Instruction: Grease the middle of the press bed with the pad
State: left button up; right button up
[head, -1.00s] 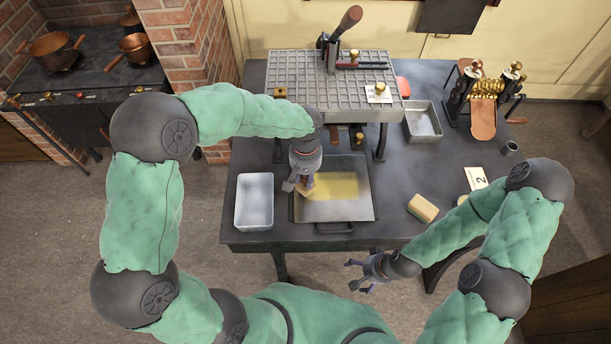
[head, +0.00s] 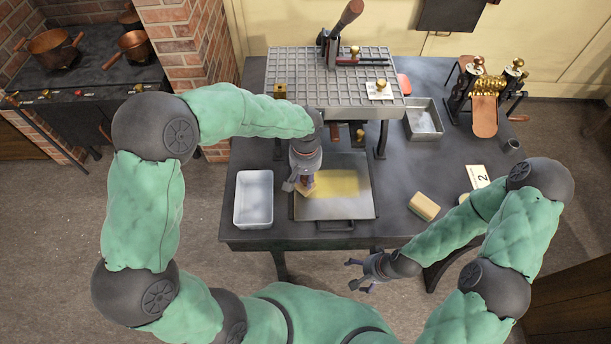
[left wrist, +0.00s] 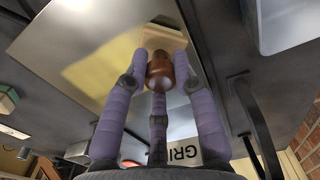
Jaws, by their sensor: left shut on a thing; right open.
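The press bed (head: 335,208) is a flat metal plate on the table, with a handle at its front edge. A yellowish film (head: 338,183) covers a band across its middle and upper part; the film also shows in the left wrist view (left wrist: 100,62). My left gripper (head: 303,184) is over the left part of the bed, shut on the pad (head: 308,187). Its reddish-brown knob (left wrist: 160,70) sits between the fingers in the left wrist view. Whether the pad touches the bed is hard to tell. My right gripper (head: 362,273) is open and empty in front of the table.
A white tray (head: 254,200) stands left of the bed, and a yellow sponge-like block (head: 424,206) lies to its right. A gridded raised rack (head: 300,75) stands behind. A metal tin (head: 423,120), brass-roller device (head: 485,90) and number card (head: 477,177) are further right.

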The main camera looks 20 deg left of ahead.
pick_arm(q)
jog(key=shift+f, duration=0.3)
